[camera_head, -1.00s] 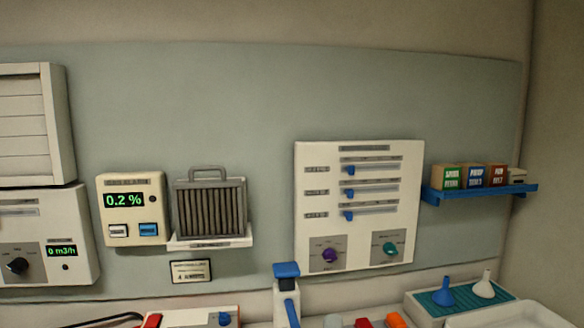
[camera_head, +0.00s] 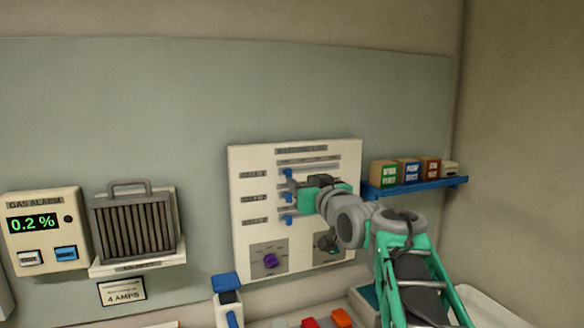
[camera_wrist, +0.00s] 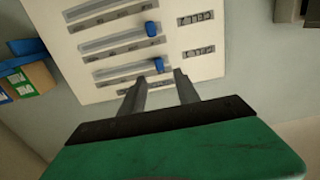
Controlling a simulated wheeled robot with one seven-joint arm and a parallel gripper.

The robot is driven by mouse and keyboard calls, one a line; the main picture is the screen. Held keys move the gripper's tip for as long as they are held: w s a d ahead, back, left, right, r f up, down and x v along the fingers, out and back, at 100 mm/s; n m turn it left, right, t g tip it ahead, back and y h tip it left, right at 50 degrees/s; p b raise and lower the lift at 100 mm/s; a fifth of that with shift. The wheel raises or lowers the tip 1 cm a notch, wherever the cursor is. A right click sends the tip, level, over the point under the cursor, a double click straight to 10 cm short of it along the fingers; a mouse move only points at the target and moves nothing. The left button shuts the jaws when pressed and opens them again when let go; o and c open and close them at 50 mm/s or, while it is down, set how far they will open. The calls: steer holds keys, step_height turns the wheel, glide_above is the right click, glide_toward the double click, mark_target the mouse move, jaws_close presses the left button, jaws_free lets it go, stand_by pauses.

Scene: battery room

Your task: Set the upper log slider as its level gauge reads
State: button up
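The white log panel (camera_head: 240,215) hangs on the wall and carries three horizontal sliders with blue knobs. The upper slider's knob (camera_head: 287,172) is at the left end of its track. In the wrist view, which looks upside down, the nearest blue knob (camera_wrist: 159,65) seems to be the upper one. My gripper (camera_head: 289,184) is in front of the panel, near the upper and middle sliders. It also shows in the wrist view (camera_wrist: 161,77), its two fingers apart and empty. The upper knob appears between the fingertips; contact cannot be told. Slider labels are too blurred to read. No level gauge is recognizable.
A gas alarm (camera_head: 44,249) reading 0.2 % and a grey finned unit (camera_head: 136,225) are at left. A blue shelf (camera_head: 420,188) with small boxes is right of the panel. A purple knob (camera_head: 271,261) sits below the sliders. A blue-topped lever (camera_head: 227,283) stands below.

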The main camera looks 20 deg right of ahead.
mark_target(290, 172)
steer(key=w+p, duration=0.1)
steer(key=w, duration=0.1)
steer(key=w+p, duration=0.1)
steer(key=w, duration=0.1)
steer(key=w+p, duration=0.1)
steer(key=w, duration=0.2)
steer(key=shift+r, duration=0.3)
steer(key=shift+w+f, duration=0.1)
steer(key=shift+w, duration=0.3)
jaws_close()
stand_by(0.6)
